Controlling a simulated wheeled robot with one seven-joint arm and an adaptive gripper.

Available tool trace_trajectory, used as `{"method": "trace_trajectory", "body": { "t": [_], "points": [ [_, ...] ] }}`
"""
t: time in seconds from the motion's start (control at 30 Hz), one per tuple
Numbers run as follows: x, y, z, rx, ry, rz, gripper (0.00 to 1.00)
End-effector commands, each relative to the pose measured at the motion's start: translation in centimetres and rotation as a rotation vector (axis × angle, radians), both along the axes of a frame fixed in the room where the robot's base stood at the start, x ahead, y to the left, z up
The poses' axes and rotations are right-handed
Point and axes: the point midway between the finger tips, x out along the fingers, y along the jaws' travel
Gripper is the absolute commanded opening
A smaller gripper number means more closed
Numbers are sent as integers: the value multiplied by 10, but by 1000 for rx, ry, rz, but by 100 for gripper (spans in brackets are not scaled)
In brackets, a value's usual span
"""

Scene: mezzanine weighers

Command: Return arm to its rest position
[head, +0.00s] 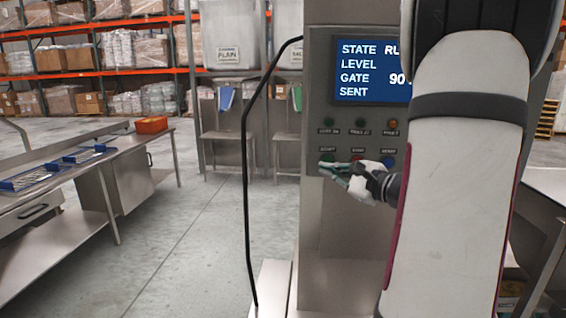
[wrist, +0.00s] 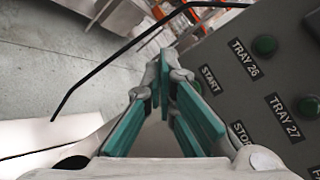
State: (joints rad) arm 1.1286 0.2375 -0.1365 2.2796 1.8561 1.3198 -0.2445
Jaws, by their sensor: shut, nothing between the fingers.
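My gripper (head: 335,173) is shut with nothing between its teal-padded fingers. In the head view it is at the lower left of the grey control panel (head: 318,110), by the green start button (head: 327,158). In the wrist view the fingertips (wrist: 165,78) meet close to the START label, and the start button is mostly hidden behind a finger. I cannot tell whether the fingers touch the panel. My arm reaches across the right of the head view and hides part of the panel and its blue screen (head: 368,92), which reads STATE RU, LEVEL, GATE 90 and SENT.
A black cable (head: 246,180) hangs left of the panel, near my gripper. A steel bench (head: 70,185) with blue trays and an orange bin (head: 151,125) stands at left. Hoppers (head: 229,35) stand behind. The floor (head: 190,235) between bench and panel is clear.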

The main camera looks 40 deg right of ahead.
Motion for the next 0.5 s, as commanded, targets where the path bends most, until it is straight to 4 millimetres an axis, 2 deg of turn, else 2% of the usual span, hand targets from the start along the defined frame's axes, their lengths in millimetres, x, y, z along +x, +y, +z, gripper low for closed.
{"method": "trace_trajectory", "body": {
  "t": [0.23,0.3,0.37,0.47,0.5],
  "points": [
    [1,1,0,-1,0,3,0],
    [4,9,1,-7,8,24,0],
    [10,24,3,-20,24,66,0],
    [25,70,7,-65,70,194,0],
    [30,95,7,-91,100,261,0]
  ]
}}
